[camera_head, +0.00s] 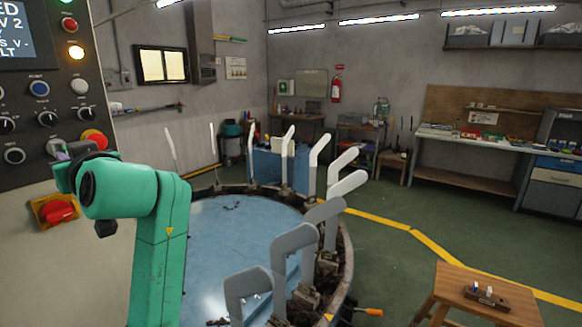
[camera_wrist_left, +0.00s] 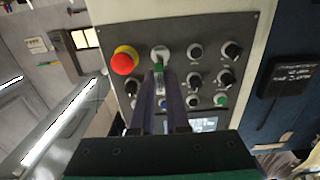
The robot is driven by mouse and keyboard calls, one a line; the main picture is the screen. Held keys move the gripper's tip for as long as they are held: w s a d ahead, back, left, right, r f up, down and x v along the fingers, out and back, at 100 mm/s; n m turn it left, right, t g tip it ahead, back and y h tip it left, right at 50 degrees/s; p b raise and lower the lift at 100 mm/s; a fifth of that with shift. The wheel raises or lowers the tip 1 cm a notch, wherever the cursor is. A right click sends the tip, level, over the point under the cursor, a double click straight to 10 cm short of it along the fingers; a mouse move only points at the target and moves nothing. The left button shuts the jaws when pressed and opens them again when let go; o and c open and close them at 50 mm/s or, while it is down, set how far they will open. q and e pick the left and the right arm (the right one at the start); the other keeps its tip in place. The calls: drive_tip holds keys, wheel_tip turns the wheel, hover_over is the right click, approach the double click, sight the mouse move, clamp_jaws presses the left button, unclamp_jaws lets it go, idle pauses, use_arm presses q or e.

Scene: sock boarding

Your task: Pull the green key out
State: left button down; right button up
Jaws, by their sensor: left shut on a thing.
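The green key (camera_wrist_left: 159,70) shows in the left wrist view between the fingertips of my left gripper (camera_wrist_left: 160,88). It lines up with a pale round key switch (camera_wrist_left: 160,52) on the dark control panel (camera_wrist_left: 215,40). I cannot tell how deep the key sits in the switch. In the head view my left gripper (camera_head: 62,160) is at the panel (camera_head: 40,125), just left of the red emergency button (camera_head: 95,138). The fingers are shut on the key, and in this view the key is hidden. My right gripper is in neither view.
Several knobs and buttons surround the switch, with the emergency button (camera_wrist_left: 124,61) close beside it. A red rotary switch (camera_head: 58,212) is below my left gripper. A round blue machine table (camera_head: 225,240) ringed with grey sock forms stands right of my arm. A wooden stool (camera_head: 470,285) is at front right.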

use_arm(q)
drive_tip(key=b+v, duration=0.3)
drive_tip(key=v, duration=1.6)
drive_tip(key=shift+w, duration=0.1)
